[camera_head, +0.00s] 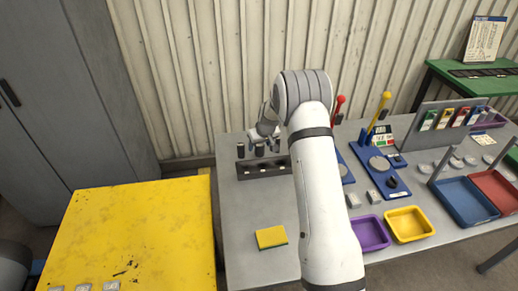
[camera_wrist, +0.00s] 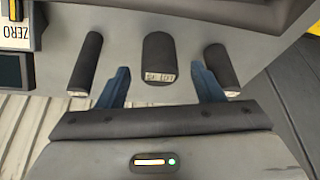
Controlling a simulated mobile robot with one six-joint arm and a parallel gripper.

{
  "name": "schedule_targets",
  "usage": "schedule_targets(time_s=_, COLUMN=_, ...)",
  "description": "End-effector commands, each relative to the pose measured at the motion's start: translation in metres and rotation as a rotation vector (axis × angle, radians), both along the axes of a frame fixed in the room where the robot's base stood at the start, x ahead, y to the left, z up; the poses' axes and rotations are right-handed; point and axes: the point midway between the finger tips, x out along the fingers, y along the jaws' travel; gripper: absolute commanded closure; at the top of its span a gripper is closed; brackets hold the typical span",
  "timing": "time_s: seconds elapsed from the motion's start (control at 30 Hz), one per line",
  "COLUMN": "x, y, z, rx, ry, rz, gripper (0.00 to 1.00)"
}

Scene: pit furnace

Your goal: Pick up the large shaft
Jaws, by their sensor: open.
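Several dark cylindrical shafts stand by the dark rack (camera_head: 263,169) at the back left of the grey table. In the wrist view the middle shaft (camera_wrist: 158,55) is the thickest, with a pale label at its end. A thinner left shaft (camera_wrist: 87,62) and a right shaft (camera_wrist: 220,68) flank it. My gripper (camera_wrist: 160,76) is open, its blue fingers apart on either side of the middle shaft's labelled end. I see no contact. In the head view my gripper (camera_head: 265,134) is over the rack, small and partly hidden by my arm.
A yellow-topped table (camera_head: 140,230) stands at the left. A yellow sponge (camera_head: 271,237) lies near the grey table's front. Blue fixtures (camera_head: 380,175), a purple tray (camera_head: 370,233) and a yellow tray (camera_head: 409,224) lie to the right. The corrugated wall (camera_head: 200,80) is close behind.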

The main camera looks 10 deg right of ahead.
Motion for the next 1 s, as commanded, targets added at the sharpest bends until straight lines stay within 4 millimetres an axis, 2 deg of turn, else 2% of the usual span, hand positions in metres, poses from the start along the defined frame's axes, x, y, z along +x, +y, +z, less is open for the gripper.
schedule_targets(time_s=0.2, x=0.0002, y=-0.0001, z=-0.0010, rx=0.000, ry=0.000, rz=0.000, gripper=0.39)
schedule_targets(time_s=0.9, x=0.0000, y=-0.0009, z=-0.0007, rx=0.001, ry=0.000, rz=-0.002, gripper=0.97)
schedule_targets(time_s=1.0, x=0.0000, y=-0.0010, z=-0.0007, rx=0.001, ry=0.000, rz=-0.002, gripper=1.00)
